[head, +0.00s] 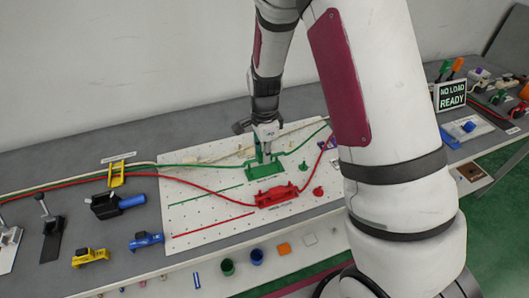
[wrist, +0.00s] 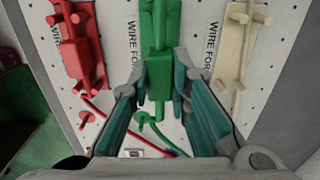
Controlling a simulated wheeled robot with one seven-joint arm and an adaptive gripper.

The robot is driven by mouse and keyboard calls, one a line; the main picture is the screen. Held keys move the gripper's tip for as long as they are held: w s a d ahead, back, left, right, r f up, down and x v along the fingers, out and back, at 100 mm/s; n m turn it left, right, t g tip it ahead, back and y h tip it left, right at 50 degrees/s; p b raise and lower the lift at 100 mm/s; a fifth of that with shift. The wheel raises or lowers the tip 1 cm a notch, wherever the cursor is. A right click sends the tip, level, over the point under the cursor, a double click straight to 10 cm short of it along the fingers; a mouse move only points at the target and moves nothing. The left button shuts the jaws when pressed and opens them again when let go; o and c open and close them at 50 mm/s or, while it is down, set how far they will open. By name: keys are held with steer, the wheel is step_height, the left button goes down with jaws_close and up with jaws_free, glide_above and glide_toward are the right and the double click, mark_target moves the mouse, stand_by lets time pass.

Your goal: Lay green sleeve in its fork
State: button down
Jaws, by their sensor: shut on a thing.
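The green fork (head: 268,172) is a low green block fixed on the white pegboard. My gripper (head: 265,138) points down over it. In the wrist view my gripper (wrist: 160,88) is shut on the green sleeve (wrist: 158,70), a slim green block between the teal finger pads. The sleeve is in line with the green fork and overlaps it in this view. I cannot tell whether the sleeve sits down in the fork or is just above it. Green cable (head: 205,164) runs in from the left and leaves to the upper right. The fingers hide part of the fork.
A red fork (head: 277,195) stands in front, with a red knob (head: 318,190) and a green knob (head: 304,167) at the right. A cream fork (wrist: 235,55) is on the other side. Red cable (head: 215,190) crosses the board. The board's front left is mostly clear.

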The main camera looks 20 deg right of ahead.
steer(key=shift+f+b, duration=0.85)
steer(key=shift+f, duration=1.25)
stand_by(0.7)
steer(key=c, duration=0.9)
jaws_free()
steer(key=shift+c, duration=0.2)
steer(key=shift+r, duration=0.1)
steer(key=shift+r+p, duration=2)
steer(key=shift+r, duration=1.4)
